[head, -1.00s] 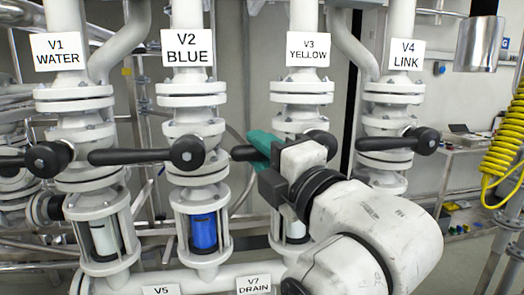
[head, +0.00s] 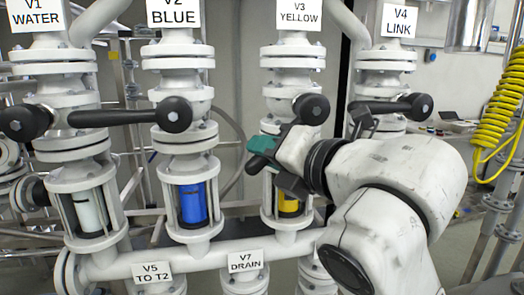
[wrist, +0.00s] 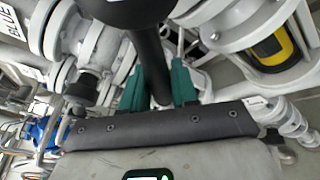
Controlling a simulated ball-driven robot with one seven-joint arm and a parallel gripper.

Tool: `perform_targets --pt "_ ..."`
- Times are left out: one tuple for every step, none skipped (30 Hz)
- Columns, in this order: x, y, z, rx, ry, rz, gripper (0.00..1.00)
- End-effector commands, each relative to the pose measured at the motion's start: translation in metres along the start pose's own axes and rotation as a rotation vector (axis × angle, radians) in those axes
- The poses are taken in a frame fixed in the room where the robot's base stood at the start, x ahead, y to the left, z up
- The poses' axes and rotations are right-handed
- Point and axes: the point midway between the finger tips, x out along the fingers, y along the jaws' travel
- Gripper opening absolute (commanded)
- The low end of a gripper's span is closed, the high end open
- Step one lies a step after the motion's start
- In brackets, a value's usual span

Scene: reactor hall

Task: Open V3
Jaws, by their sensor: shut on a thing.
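The V3 valve hub (head: 311,108) sits below the sign V3 YELLOW (head: 299,17) in the head view. My gripper (head: 262,152), with green fingers, is just below and left of the hub. In the wrist view my gripper (wrist: 158,88) is shut on the black V3 handle (wrist: 148,55), which runs between the two green fingers. In the head view most of this handle is hidden behind my gripper; it seems to slant down and left from the hub. The V3 sight glass (head: 289,206) below shows yellow; it also shows in the wrist view (wrist: 276,45).
The V2 handle (head: 125,117) points left, and its sight glass (head: 193,203) shows blue. The V4 handle (head: 385,106) also points left, close above my wrist. V1 (head: 24,121) is at far left. A horizontal pipe (head: 205,254) with V5 and V7 signs crosses below.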

Motion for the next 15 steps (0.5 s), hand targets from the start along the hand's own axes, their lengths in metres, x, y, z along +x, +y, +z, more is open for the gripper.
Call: perform_targets --pt "0.0005 -0.0078 -0.0031 -0.015 0.009 -0.019 0.00" --pt "0.0004 -0.0086 -0.0033 -0.025 0.012 -0.023 0.00" --pt "0.0003 -0.0094 -0.0035 -0.039 0.016 -0.028 0.00" --pt "0.0001 -0.0102 -0.0036 -0.047 0.018 -0.031 0.00" --pt "-0.0001 -0.0110 -0.0035 -0.054 0.020 -0.035 0.00" --pt "-0.0003 -0.0120 -0.0034 -0.061 0.022 -0.039 0.00" --pt "-0.0004 -0.0126 -0.0034 -0.066 0.023 -0.041 0.00" --pt "-0.0005 -0.0130 -0.0035 -0.070 0.024 -0.043 0.00" --pt "-0.0005 -0.0134 -0.0035 -0.074 0.026 -0.045 0.00" --pt "-0.0005 -0.0135 -0.0036 -0.077 0.027 -0.046 0.00" --pt "-0.0005 -0.0136 -0.0036 -0.079 0.027 -0.046 0.00" --pt "-0.0005 -0.0136 -0.0037 -0.081 0.028 -0.047 0.00" --pt "-0.0005 -0.0136 -0.0036 -0.082 0.028 -0.047 0.00" --pt "-0.0005 -0.0135 -0.0036 -0.083 0.028 -0.047 0.00" --pt "-0.0005 -0.0133 -0.0036 -0.083 0.028 -0.047 0.00"
